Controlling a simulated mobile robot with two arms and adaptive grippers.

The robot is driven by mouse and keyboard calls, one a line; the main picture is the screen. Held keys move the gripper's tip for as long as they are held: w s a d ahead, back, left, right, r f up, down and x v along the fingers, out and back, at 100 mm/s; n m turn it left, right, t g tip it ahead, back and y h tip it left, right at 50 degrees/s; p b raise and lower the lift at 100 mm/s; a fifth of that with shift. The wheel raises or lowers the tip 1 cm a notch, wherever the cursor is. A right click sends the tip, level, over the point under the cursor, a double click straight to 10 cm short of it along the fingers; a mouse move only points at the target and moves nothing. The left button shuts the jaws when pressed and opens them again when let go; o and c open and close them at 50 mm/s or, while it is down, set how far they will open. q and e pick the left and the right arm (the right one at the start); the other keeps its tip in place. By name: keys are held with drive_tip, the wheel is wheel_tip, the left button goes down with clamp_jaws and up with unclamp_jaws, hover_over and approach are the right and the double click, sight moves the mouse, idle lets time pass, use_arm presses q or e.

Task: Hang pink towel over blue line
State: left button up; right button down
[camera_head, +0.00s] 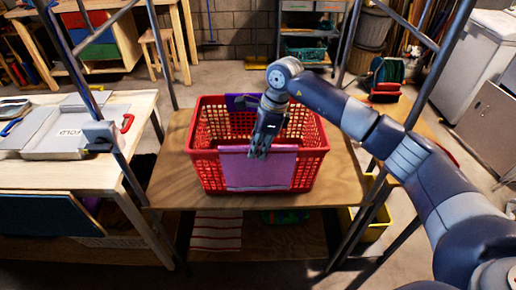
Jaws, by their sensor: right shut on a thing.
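A pink towel (258,171) hangs over the near wall of a red basket (313,160) in the head view. The basket stands on a wooden shelf. My right gripper (260,152) reaches down from the right to the towel's upper edge at the basket rim. It is shut on the towel. A purple cloth (241,101) lies at the far side of the basket. I cannot make out a blue line in this view. My left gripper is out of view.
Metal posts rise at both sides of the wooden shelf (168,180). A workbench (70,172) with a grey case (72,133) stands at the left. White appliances stand at the far right. A yellow bin (375,229) is below the shelf.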

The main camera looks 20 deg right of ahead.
drive_tip(key=shift+w+a+r+p+v, duration=0.1)
drive_tip(key=shift+a+p+v, duration=0.2)
drive_tip(key=shift+p+v, duration=0.7)
drive_tip(key=shift+w+a+r+p+v, duration=0.1)
drive_tip(key=shift+a+p+v, duration=0.2)
drive_tip(key=shift+v, duration=1.35)
drive_tip(key=shift+w+a+r+p+v, duration=0.1)
drive_tip(key=shift+a+p+v, duration=0.2)
drive_tip(key=shift+p+v, duration=0.7)
drive_tip(key=shift+s+r+b, duration=0.1)
drive_tip(key=shift+r+b, duration=0.1)
drive_tip(key=shift+b, duration=0.15)
